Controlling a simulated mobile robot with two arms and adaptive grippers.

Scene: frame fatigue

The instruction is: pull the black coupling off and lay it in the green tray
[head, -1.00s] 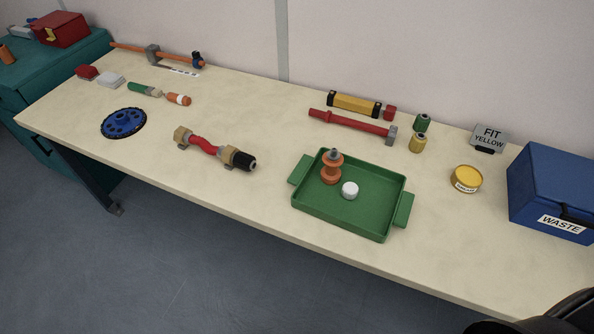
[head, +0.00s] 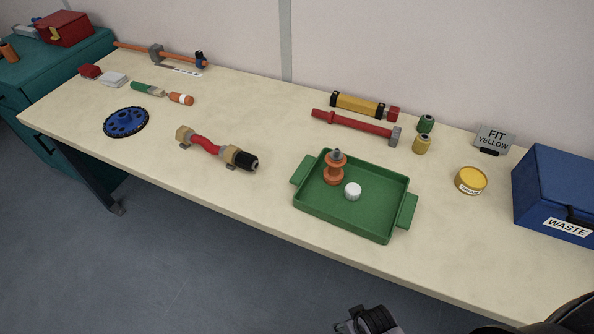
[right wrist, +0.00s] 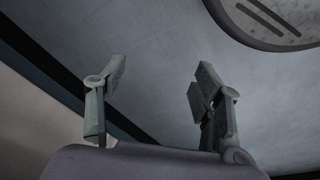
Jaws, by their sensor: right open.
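The black coupling (head: 246,161) sits on the right end of a red hose assembly (head: 207,145) with tan blocks, lying on the table. The green tray (head: 345,226) stands to its right, with an orange spool-like part (head: 334,170) and a white round piece (head: 353,191) in it. My right gripper (right wrist: 158,85) is open and empty in the right wrist view, with floor behind it. Part of my right arm shows at the bottom of the head view, off the table's front edge. My left gripper is not in view.
A blue WASTE bin (head: 558,190), a yellow tin (head: 471,180) and a FIT YELLOW sign (head: 493,139) stand at the right. A red hammer (head: 352,125) lies behind the tray. A blue disc (head: 126,122) lies left. Table between hose and tray is clear.

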